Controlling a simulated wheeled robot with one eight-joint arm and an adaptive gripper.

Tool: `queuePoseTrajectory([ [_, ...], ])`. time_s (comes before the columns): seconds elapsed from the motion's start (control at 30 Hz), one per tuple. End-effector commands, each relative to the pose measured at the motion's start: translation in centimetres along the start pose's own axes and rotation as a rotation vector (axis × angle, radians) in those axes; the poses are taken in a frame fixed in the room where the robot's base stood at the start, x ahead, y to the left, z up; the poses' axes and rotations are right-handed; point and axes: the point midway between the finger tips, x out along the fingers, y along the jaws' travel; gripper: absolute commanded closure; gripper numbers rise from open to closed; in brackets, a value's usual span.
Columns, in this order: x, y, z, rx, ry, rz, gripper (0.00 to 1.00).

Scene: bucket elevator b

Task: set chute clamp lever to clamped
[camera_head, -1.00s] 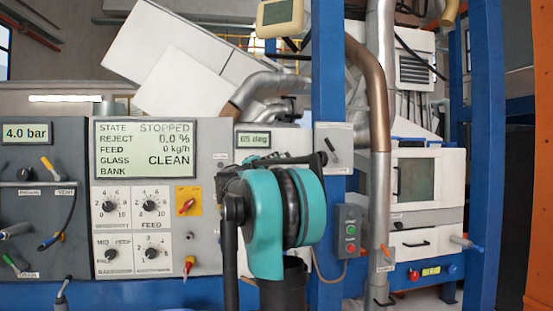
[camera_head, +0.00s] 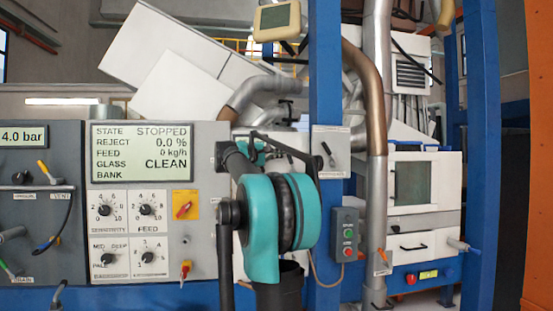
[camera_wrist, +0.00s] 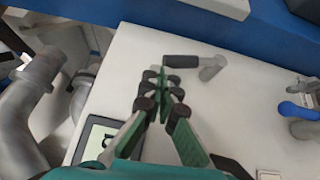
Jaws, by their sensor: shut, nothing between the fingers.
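In the wrist view, a lever with a black grip (camera_wrist: 184,62) and a grey hub (camera_wrist: 212,66) stands out from a pale panel. It appears to be the chute clamp lever, though I can read no label on it. The grip points left from the hub. My gripper (camera_wrist: 162,76), with green and black fingers, is shut and empty. Its tips are close to the grip's left end; I cannot tell if they touch. In the head view my arm hides this lever and most of the gripper.
A display (camera_wrist: 95,138) sits beside my fingers, and a blue-handled part (camera_wrist: 298,110) is at the right. In the head view, a blue post (camera_head: 326,80) bears another black lever (camera_head: 327,152). A control panel with a readout (camera_head: 141,152) stands left.

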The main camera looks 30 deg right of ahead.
Motion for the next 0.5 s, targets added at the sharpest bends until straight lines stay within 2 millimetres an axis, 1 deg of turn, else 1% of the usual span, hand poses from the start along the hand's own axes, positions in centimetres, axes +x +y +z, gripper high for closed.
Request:
queuePoseTrajectory([
  [0.2, 1.6, 1.2, 1.1, 0.116, -0.003, -0.171, 1.0],
  [0.5, 3.9, 1.9, 2.6, 0.276, -0.004, -0.406, 1.0],
])
